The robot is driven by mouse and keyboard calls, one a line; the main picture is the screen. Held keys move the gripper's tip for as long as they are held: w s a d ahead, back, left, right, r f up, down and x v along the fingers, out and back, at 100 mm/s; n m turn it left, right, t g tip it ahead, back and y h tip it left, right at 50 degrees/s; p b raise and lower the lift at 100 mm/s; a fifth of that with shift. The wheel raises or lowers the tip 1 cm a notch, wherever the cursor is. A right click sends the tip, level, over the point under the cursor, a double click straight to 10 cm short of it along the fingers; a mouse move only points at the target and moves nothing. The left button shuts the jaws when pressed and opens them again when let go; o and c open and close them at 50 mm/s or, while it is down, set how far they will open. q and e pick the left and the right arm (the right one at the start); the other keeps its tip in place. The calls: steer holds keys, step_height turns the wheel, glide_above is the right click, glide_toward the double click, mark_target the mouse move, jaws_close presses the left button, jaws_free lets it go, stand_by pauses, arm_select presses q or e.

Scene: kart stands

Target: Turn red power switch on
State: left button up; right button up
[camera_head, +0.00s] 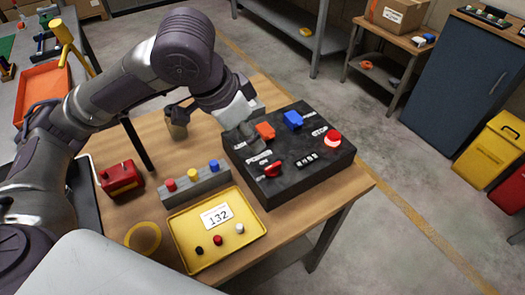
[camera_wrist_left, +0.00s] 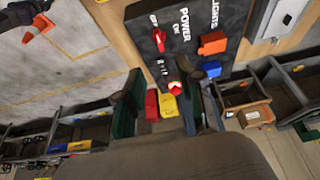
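The black control box (camera_head: 318,170) sits on the wooden table, with a red power switch (camera_head: 273,168) near its front left. Its orange switch (camera_head: 265,130), blue switch (camera_head: 293,120) and round red button (camera_head: 332,139) are also on top. In the left wrist view the red switch (camera_wrist_left: 159,41) lies beside the POWER, OFF and ON labels. I cannot tell clearly which label it points to. My left gripper (camera_head: 246,135) is over the box's rear left part, behind the red switch. Its fingers (camera_wrist_left: 160,88) are apart and empty. My right gripper is not in view.
A grey block with red, yellow and blue buttons (camera_head: 193,183) stands left of the box. A yellow tray (camera_head: 180,248) marked 132 lies in front, and a small red box (camera_head: 121,180) further left. Open floor (camera_head: 415,215) lies right of the table.

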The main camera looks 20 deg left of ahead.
arm_select(q)
glide_toward(273, 166)
steer(key=x, duration=0.7)
steer(key=shift+w+f+b, duration=0.1)
steer(key=shift+f+b, duration=0.3)
steer(key=shift+w+d+f, duration=0.2)
steer(key=shift+f, duration=0.3)
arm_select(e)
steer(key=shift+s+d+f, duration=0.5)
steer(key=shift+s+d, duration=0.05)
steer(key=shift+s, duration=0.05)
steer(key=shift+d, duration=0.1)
arm_select(q)
steer(key=shift+c, duration=0.8)
jaws_close()
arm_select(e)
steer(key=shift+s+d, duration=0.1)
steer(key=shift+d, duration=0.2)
